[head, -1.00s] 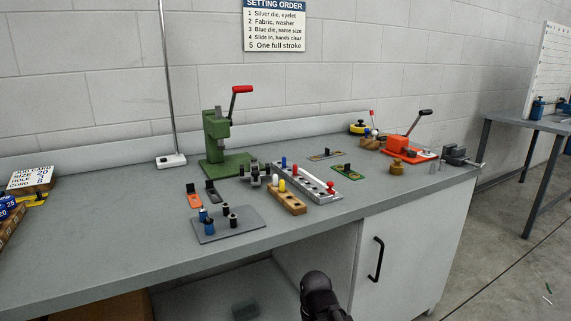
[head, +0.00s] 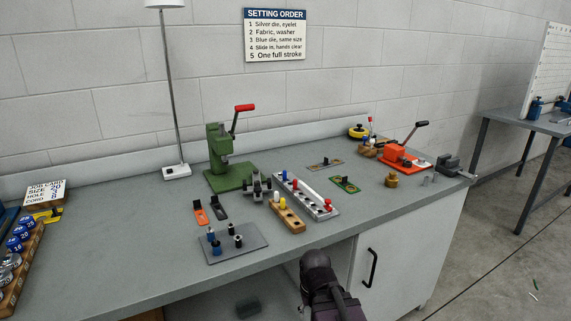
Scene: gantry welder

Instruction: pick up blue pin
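Several small blue parts are in the head view, and I cannot tell for sure which is the blue pin. One small blue-topped pin (head: 284,175) stands at the far end of the pale metal rail (head: 309,196), which also carries red-topped pins. A wooden block (head: 289,217) beside the rail holds a yellow and a white pin. My dark arm shows at the bottom centre, in front of the bench; no gripper fingers are visible.
A green press (head: 228,178) with a red handle stands behind the parts. An orange press (head: 396,157) and vise (head: 452,167) are at right. A rack of blue-topped parts (head: 18,252) is at far left.

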